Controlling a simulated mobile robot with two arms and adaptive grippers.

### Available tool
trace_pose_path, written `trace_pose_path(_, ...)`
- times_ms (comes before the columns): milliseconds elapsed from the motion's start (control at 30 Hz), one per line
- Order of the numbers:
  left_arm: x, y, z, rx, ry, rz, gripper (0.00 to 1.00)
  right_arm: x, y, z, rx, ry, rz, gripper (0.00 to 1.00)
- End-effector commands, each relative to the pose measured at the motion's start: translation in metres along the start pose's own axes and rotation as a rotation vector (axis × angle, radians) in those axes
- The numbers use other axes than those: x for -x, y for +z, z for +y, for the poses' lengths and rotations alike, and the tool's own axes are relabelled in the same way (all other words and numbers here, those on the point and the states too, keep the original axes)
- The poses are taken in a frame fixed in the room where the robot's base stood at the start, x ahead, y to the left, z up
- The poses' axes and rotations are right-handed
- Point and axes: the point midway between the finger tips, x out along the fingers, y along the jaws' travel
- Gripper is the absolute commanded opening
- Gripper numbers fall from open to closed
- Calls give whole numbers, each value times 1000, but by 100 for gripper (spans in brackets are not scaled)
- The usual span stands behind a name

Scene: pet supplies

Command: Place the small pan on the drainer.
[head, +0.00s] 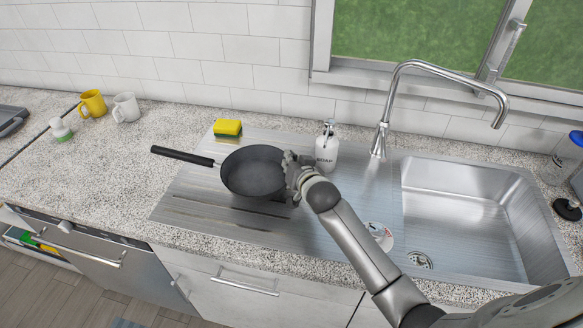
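The small dark pan (250,172) is over the ribbed metal drainer (200,205), left of the sink, with its black handle (182,156) pointing left. It looks level. I cannot tell whether its base touches the drainer. My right gripper (291,172) is at the pan's right rim, overlapping it in view. Its fingertips are partly hidden against the dark pan, so I cannot tell whether they grip the rim. My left gripper is not in view.
A yellow and green sponge (228,128) lies behind the pan. A white soap bottle (327,150) stands close behind my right gripper. The tap (381,125) and sink (470,205) are to the right. Yellow (93,103) and white (126,108) mugs stand far left. The counter's left middle is clear.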

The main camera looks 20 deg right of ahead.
Motion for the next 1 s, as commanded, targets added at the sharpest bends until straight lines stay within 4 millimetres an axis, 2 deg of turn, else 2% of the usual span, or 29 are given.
trace_pose_path(100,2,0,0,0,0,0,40,-6,1,8,0,0,3,0)
trace_pose_path(367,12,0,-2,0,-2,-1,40,-14,26,14,-3,-2,2,0)
trace_pose_path(733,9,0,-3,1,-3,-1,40,-16,31,16,-3,-2,3,0)
trace_pose_path(900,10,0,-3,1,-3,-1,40,-16,32,17,0,1,-1,24)
trace_pose_path(1000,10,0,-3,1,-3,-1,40,-16,32,17,0,1,-1,27)
